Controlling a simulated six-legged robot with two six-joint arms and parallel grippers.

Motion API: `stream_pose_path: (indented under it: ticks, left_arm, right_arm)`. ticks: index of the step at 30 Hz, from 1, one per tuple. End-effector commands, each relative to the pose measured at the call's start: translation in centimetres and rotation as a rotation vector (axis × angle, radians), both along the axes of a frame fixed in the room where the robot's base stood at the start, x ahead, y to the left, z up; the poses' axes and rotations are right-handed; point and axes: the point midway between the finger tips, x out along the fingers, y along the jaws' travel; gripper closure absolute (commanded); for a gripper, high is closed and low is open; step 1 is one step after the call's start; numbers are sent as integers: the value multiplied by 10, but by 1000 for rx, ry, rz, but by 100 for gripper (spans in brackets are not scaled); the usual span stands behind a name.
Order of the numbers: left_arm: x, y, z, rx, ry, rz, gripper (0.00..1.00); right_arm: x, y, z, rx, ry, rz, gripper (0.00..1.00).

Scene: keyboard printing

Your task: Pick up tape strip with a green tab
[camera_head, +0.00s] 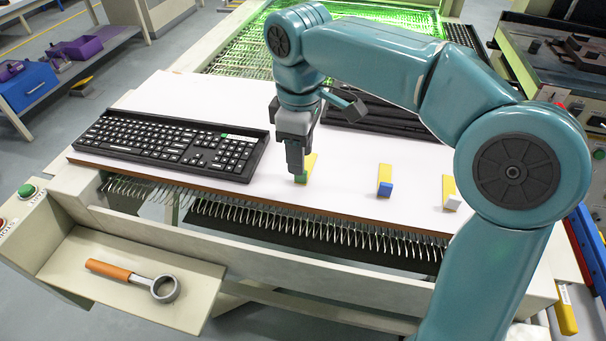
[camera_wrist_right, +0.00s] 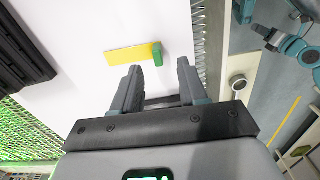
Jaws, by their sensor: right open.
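The tape strip with a green tab lies on the white table top. Its yellow strip (camera_head: 311,161) and green tab (camera_head: 302,179) show partly behind my right gripper (camera_head: 297,172) in the head view. In the right wrist view the yellow strip (camera_wrist_right: 130,54) and green tab (camera_wrist_right: 158,54) lie just ahead of the open fingers of my right gripper (camera_wrist_right: 158,72). The fingers are apart with nothing between them. In the head view the fingers hide part of the strip.
A black keyboard (camera_head: 175,143) lies to the left on the white table (camera_head: 340,210). Strips with a blue tab (camera_head: 385,188) and a white tab (camera_head: 452,202) lie to the right. A ring-ended tool with an orange handle (camera_head: 108,269) rests in the front shelf.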

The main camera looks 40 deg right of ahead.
Motion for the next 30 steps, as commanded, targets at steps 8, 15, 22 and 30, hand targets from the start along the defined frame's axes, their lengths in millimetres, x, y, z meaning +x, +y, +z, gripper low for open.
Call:
stream_pose_path:
  ticks: [8, 15, 22, 30]
  left_arm:
    - [0, 0, -21, 0, 0, 0, 57]
    - [0, 0, -23, 0, 0, 0, 57]
    - [0, 0, -23, 0, 0, 0, 57]
    - [0, 0, -23, 0, 0, 0, 57]
  right_arm:
    - [3, -3, -42, 0, 4, 0, 57]
    - [4, -3, -50, 0, 0, 0, 57]
    - [3, -3, -50, 0, 0, 0, 100]
    - [3, -3, -50, 0, 0, 0, 100]
